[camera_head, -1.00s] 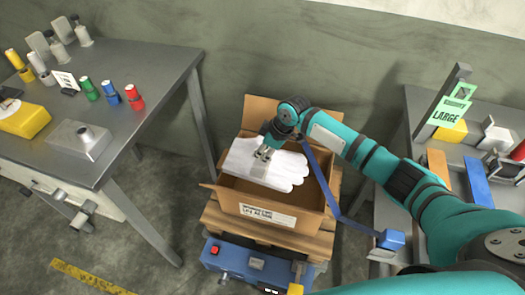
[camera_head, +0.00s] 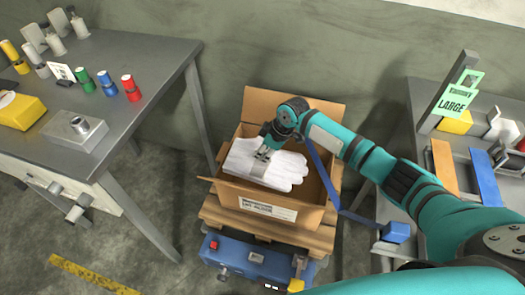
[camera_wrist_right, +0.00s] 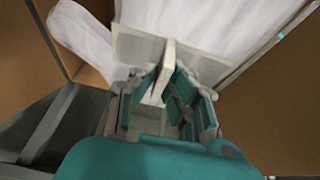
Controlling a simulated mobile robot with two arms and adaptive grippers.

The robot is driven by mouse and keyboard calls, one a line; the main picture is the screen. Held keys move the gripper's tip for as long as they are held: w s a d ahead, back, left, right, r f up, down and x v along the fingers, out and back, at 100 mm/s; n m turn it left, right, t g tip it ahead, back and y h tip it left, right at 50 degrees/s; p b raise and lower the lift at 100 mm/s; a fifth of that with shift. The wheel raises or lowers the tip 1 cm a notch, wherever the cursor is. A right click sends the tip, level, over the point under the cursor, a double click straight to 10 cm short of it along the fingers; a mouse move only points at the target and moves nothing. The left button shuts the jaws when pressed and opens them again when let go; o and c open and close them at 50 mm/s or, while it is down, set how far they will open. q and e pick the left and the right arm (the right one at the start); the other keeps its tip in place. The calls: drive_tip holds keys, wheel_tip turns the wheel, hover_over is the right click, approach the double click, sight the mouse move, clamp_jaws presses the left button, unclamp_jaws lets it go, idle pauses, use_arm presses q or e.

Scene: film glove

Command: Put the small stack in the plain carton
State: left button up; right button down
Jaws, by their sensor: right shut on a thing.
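The small stack of white gloves (camera_head: 285,172), with a pale grey band, lies flat inside the opening of a brown open carton (camera_head: 312,217). The carton has a white label on its front and its flaps are folded out. My right gripper (camera_head: 265,153) reaches down into the carton from above and is shut on the stack at its band. In the right wrist view, the fingers (camera_wrist_right: 165,88) pinch a thin upright tab, with white glove fabric (camera_wrist_right: 195,25) beyond it. Whether the stack touches the carton floor is hidden. My left gripper is not in view.
The carton stands on a wooden pallet (camera_head: 265,234) above a blue machine (camera_head: 240,258). A grey table (camera_head: 150,75) at left bears coloured spools and a yellow block. A right-hand bench holds a green LARGE tag (camera_head: 459,97) and coloured bars. A blue strap (camera_head: 322,178) hangs beside the carton.

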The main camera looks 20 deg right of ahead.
sight(261, 163)
drive_tip(key=shift+f+b, duration=1.05)
drive_tip(key=shift+f, duration=0.7)
drive_tip(key=shift+s+a+f+b, duration=0.15)
drive_tip(key=shift+a+f+b, duration=0.05)
drive_tip(key=shift+f+b, duration=0.4)
drive_tip(key=c, duration=1.8)
unclamp_jaws()
drive_tip(key=shift+f, duration=0.1)
drive_tip(key=o, duration=0.4)
drive_tip(key=shift+d+f, duration=0.15)
drive_tip(key=shift+o, duration=0.3)
drive_tip(key=shift+r, duration=0.2)
drive_tip(key=shift+r, duration=0.15)
drive_tip(key=v, duration=1.1)
drive_tip(key=shift+d+r, duration=0.1)
drive_tip(key=shift+r, duration=0.15)
drive_tip(key=shift+r+p, duration=0.1)
drive_tip(key=shift+p, duration=0.2)
